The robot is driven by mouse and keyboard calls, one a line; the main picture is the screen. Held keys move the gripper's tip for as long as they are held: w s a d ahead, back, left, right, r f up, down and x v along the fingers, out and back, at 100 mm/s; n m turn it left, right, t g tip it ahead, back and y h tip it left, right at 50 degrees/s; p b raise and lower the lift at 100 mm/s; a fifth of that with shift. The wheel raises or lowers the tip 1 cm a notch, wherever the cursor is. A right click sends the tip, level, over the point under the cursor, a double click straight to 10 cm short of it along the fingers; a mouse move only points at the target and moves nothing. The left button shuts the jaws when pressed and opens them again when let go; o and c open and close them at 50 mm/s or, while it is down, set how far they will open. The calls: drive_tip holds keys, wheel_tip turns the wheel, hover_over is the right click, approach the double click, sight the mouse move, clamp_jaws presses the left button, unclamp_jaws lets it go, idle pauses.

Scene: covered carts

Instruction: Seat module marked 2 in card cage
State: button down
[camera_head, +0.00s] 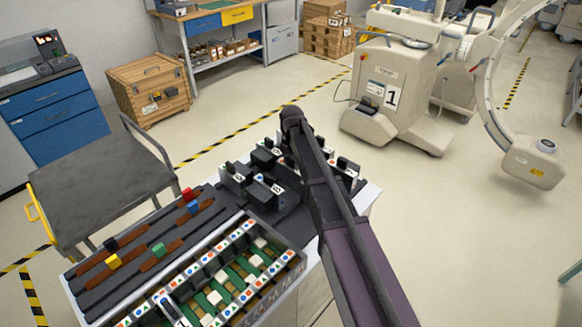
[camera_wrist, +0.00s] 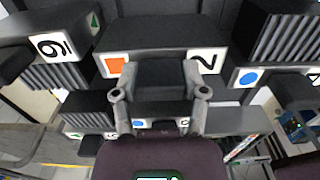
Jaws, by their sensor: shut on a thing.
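The module marked 2 (camera_wrist: 160,62) is dark, with an orange square and a 2 on its white label, in the middle of the wrist view. My gripper (camera_wrist: 160,93) has its fingers on both sides of this module's dark handle and is shut on it. In the head view my arm hides the gripper and probably this module. What appears to be the card cage (camera_head: 293,262) is at the front of the cart, with label strips of coloured symbols and green strips inside. I cannot tell whether module 2 is lifted off its support.
Other dark modules stand close around, including one marked 6 (camera_wrist: 55,47) and one with a blue circle (camera_wrist: 248,77). A grey cart (camera_head: 95,180) stands further left; open floor lies to the right.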

drive_tip(key=shift+r, duration=0.1)
wheel_tip(320, 180, up, 10)
drive_tip(key=p, duration=0.9)
drive_tip(key=shift+p, duration=0.4)
idle(0.4)
drive_tip(key=shift+r+p, duration=2.8)
drive_tip(key=shift+p, duration=0.2)
drive_tip(key=shift+d, duration=0.2)
